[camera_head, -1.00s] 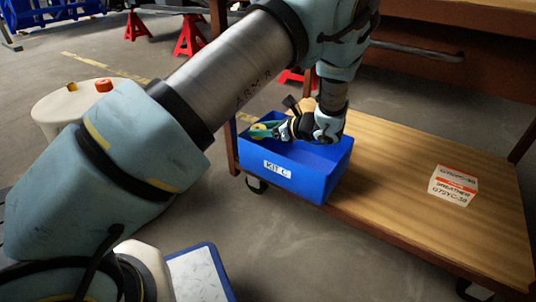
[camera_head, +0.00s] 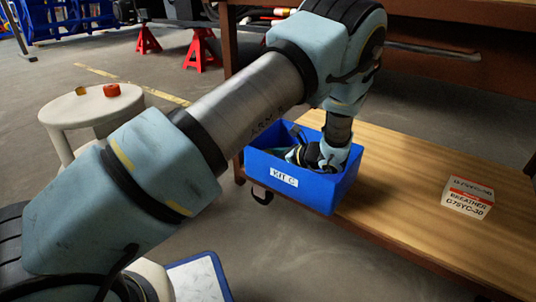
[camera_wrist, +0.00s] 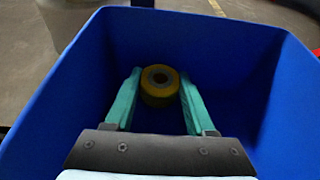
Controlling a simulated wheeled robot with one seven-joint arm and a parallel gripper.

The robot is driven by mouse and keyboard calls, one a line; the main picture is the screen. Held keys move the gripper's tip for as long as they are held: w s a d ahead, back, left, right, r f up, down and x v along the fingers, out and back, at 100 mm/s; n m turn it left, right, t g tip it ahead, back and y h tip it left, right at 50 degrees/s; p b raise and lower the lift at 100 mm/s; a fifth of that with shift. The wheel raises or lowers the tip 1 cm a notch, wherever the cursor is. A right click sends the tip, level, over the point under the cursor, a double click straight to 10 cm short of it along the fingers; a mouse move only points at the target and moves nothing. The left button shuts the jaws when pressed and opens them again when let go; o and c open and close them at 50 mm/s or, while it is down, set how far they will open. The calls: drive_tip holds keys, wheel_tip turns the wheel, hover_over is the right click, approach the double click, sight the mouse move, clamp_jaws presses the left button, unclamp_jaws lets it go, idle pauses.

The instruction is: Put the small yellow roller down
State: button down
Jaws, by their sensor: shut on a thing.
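The small yellow roller (camera_wrist: 160,86) shows in the wrist view between the two teal fingers of my gripper (camera_wrist: 159,80), which is shut on it. It has a grey centre with a dark hole. Roller and fingers are inside the blue bin (camera_head: 292,184), labelled KIT C, whose walls rise around them in the wrist view (camera_wrist: 233,50). In the head view my gripper (camera_head: 296,154) reaches down into the bin, and its front wall hides the roller. I cannot tell whether the roller touches the bin floor.
The bin stands at the left end of a wooden shelf (camera_head: 400,180). A white and orange breather box (camera_head: 468,198) sits to its right, with bare shelf between. A round cream stool (camera_head: 88,108) with small orange and yellow things stands at left. A higher shelf edge (camera_head: 460,15) runs above.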

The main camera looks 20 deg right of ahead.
drive_tip(key=shift+f, duration=0.2)
drive_tip(key=shift+c, duration=1.2)
unclamp_jaws()
drive_tip(key=shift+r, duration=0.5)
drive_tip(key=p+v, duration=0.5)
drive_tip(key=v, duration=0.7)
